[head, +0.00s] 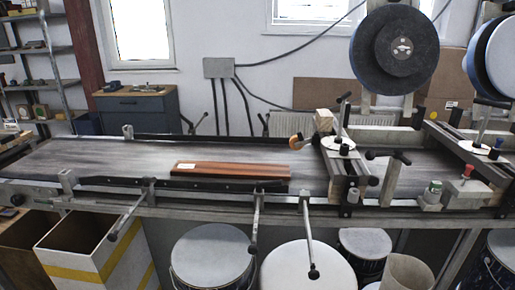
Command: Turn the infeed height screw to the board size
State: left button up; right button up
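A reddish-brown board (230,169) with a small pale label at its left end lies flat on the grey conveyor belt (90,160). To its right a metal frame spans the belt. On it is an upright screw with a black-handled crank (344,99) above a white dial disc (338,144); I take this as the infeed height screw. A similar screw (481,122) with its own white disc (481,149) stands farther right. The dial markings are too small to read. Neither of my grippers shows in the head view, and nothing touches the screw.
Black-tipped levers (257,215) stick out from the conveyor's front. An orange round knob (296,141) and a wooden block (324,120) sit by the frame. Large dark discs (394,50) hang behind. Drums (212,259) and a white box (88,245) stand below.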

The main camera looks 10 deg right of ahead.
aim_at(342, 99)
jog(key=i+j, duration=0.25)
jog(key=i+j+u, duration=0.15)
jog(key=i, duration=0.25)
jog(key=j+z, duration=0.1)
jog(key=z, duration=1.25)
jog(key=i+l+z, duration=0.1)
jog(key=l+z, duration=0.2)
jog(key=i+l+z, duration=0.1)
jog(key=l+z, duration=0.2)
